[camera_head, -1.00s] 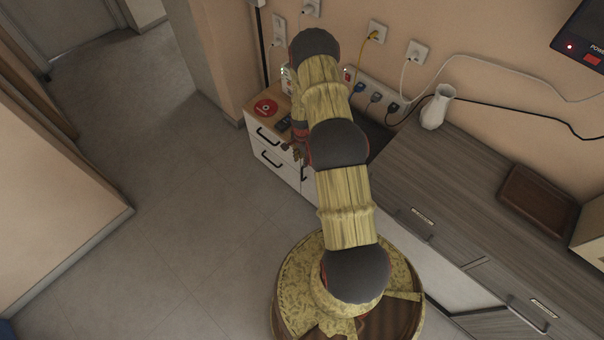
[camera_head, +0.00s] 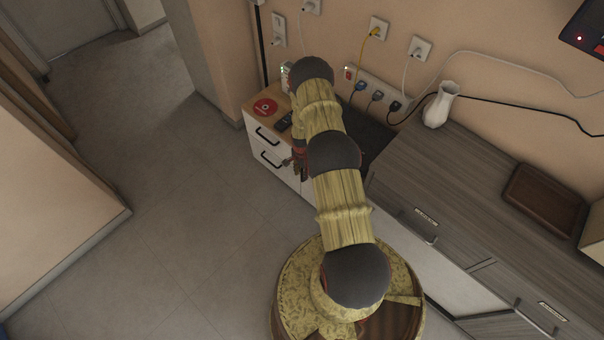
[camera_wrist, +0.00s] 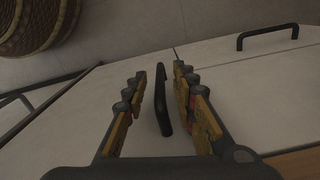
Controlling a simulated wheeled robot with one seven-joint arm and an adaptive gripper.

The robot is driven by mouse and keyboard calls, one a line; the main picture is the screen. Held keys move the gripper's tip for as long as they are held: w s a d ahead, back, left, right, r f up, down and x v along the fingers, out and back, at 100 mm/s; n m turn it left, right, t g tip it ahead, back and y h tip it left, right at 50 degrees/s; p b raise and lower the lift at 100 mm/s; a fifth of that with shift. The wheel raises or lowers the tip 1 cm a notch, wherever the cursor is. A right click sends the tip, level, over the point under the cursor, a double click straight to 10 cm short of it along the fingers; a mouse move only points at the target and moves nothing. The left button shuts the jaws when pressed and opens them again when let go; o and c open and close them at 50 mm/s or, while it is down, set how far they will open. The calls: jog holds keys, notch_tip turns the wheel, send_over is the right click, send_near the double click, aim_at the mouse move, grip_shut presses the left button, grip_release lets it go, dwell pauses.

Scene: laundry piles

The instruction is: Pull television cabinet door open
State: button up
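The television cabinet (camera_head: 293,178) has a white front and wooden top and stands against the wall, partly hidden by my arm. In the wrist view, its pale front (camera_wrist: 105,87) carries a slim black door handle (camera_wrist: 163,105). My gripper (camera_wrist: 160,72) is open, with one finger on each side of this handle. A gap shows between the handle and each finger, so the fingers are not closed on it. In the head view, my gripper (camera_head: 290,162) is small and partly hidden beside the cabinet front. The door appears closed.
Two drawer handles (camera_head: 267,137) are on the cabinet's left part; one shows in the wrist view (camera_wrist: 267,36). A red disc (camera_head: 265,107) and a dark remote (camera_head: 284,122) lie on top. A grey wooden dresser (camera_head: 450,195) stands right. Floor at left is clear.

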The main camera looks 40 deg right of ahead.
jog(key=shift+c, duration=0.8)
grip_shut()
